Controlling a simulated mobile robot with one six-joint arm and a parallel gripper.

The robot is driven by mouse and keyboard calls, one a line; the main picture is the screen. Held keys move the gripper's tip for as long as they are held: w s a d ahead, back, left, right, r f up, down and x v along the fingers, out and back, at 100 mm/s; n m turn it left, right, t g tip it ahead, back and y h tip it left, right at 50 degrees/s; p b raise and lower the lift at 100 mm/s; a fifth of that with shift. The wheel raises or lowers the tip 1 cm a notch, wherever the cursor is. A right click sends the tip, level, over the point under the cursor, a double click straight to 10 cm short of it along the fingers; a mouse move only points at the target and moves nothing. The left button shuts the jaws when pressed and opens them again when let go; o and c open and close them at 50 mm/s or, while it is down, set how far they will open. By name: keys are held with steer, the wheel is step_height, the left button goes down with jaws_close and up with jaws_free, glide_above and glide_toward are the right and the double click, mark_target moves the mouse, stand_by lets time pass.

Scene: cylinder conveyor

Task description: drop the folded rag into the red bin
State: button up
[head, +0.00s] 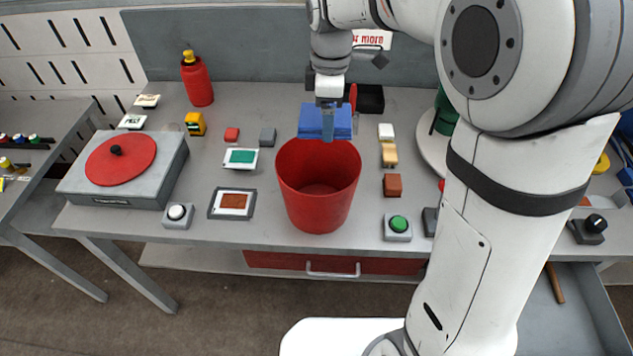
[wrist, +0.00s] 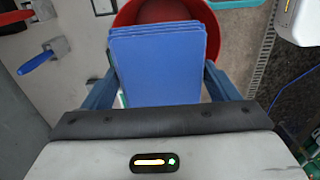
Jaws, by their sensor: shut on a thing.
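The folded rag (head: 311,121) is blue and layered, and my gripper (head: 328,122) is shut on it. In the wrist view the rag (wrist: 157,68) sits between the two blue fingers of my gripper (wrist: 160,85). The red bin (head: 318,205) stands on the grey table. In the head view the rag shows above the bin's far rim. In the wrist view the red bin (wrist: 207,14) shows behind and beyond the rag, partly covered by it. The visible inside of the bin is empty.
A red bottle (head: 197,82) and a grey box with a red disc (head: 120,160) stand to the left. A black tray (head: 370,99) lies behind the bin. A green button (head: 398,225) and small blocks (head: 392,185) are to the right. A framed brown patch (head: 233,203) lies left.

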step_height(320, 180, down, 6)
steer(key=b, duration=0.4)
steer(key=shift+r, duration=0.15)
steer(key=o, duration=1)
steer(key=shift+c, duration=0.2)
step_height(320, 180, up, 7)
steer(key=shift+r, duration=0.45)
